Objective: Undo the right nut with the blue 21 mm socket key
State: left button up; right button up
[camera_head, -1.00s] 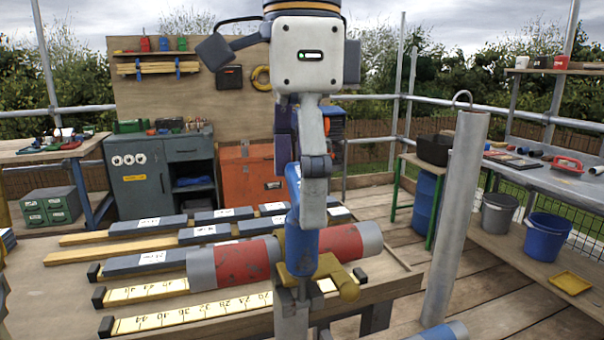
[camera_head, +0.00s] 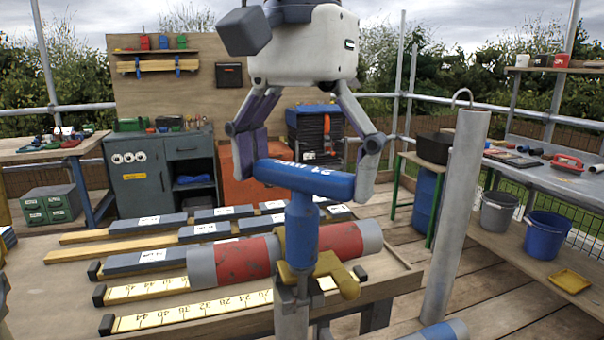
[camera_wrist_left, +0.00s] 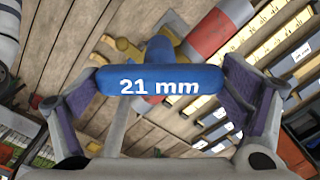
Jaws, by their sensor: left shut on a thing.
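The blue socket key (camera_head: 302,232) is T-shaped and stands upright, with its crossbar running left to right in the head view. The wrist view shows "21 mm" on the key's crossbar (camera_wrist_left: 160,82). My left gripper (camera_head: 308,182) is above it and shut on the crossbar, one finger at each end. The key's lower end is down at the brass-coloured coupler (camera_head: 345,284) on the red and grey tube (camera_head: 240,260). The nut under the key is hidden, and I cannot tell how it sits in the socket. My right gripper is out of view.
A wooden table (camera_head: 60,290) with yellow scales and grey slabs lies behind and left of the coupler. A tall grey post (camera_head: 455,220) stands to the right. A blue bucket (camera_head: 547,238) and grey bucket (camera_head: 497,213) stand farther right.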

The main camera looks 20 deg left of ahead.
pick_arm(q)
jog(key=shift+r, duration=2.8)
